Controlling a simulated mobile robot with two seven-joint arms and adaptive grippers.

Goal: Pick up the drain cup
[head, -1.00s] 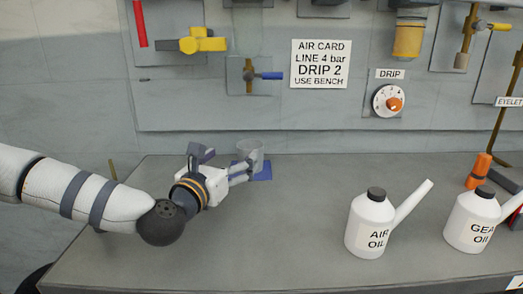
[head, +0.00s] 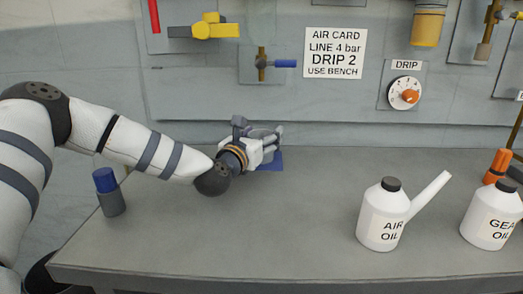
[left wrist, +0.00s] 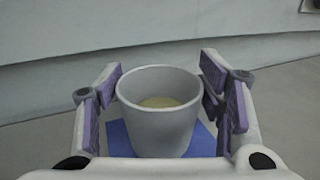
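The drain cup (left wrist: 158,122) is a grey-white open cup in the middle of the left wrist view. It stands upright on a blue pad (left wrist: 120,140) and has something yellowish at its bottom. My left gripper (head: 272,138) is at the back of the bench, and its fingers stand on either side of the cup. The fingers are open; a gap shows at the left, and the right pad is very near the rim. In the head view the gripper hides the cup, and part of the blue pad (head: 273,161) shows beside it. My right gripper is not in view.
An air oil can (head: 380,222) and a gear oil can (head: 490,220) stand at the right of the bench (head: 270,225). A blue-topped grey cylinder (head: 111,200) stands at the left edge. The wall panel behind carries a valve with a blue handle (head: 284,63). The bench middle is clear.

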